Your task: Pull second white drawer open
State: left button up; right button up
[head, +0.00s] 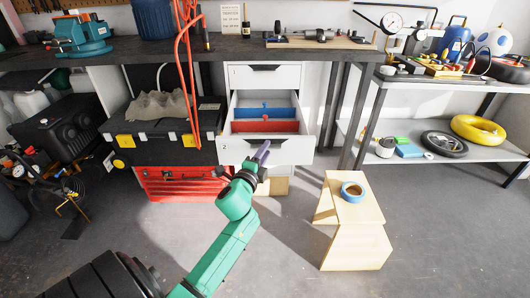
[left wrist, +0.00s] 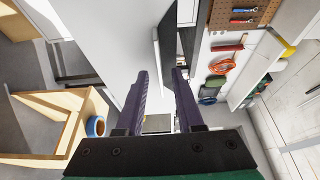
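The white drawer unit (head: 264,76) stands under the workbench. Its second drawer, with a front marked "2" (head: 238,153), is pulled out, and blue and red things show inside. The drawer above it is shut. My left gripper (head: 263,150) is at this front, by its dark handle recess. In the left wrist view, the purple fingers (left wrist: 160,76) are apart, with a gap between them and a white panel (left wrist: 108,35) just beyond. I cannot tell whether a finger touches the handle. My right gripper is not in view.
A wooden step stool (head: 352,225) with a blue tape roll (head: 352,191) stands right of the drawers. A black toolbox (head: 165,122) on a red chest (head: 180,183) stands close on the left. A metal shelf (head: 440,150) is at right. Grey floor in front is mostly clear.

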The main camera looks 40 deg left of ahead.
pick_arm(q)
jog(key=v, duration=1.4)
jog(key=shift+s+b, duration=0.3)
jog(key=shift+b, duration=0.1)
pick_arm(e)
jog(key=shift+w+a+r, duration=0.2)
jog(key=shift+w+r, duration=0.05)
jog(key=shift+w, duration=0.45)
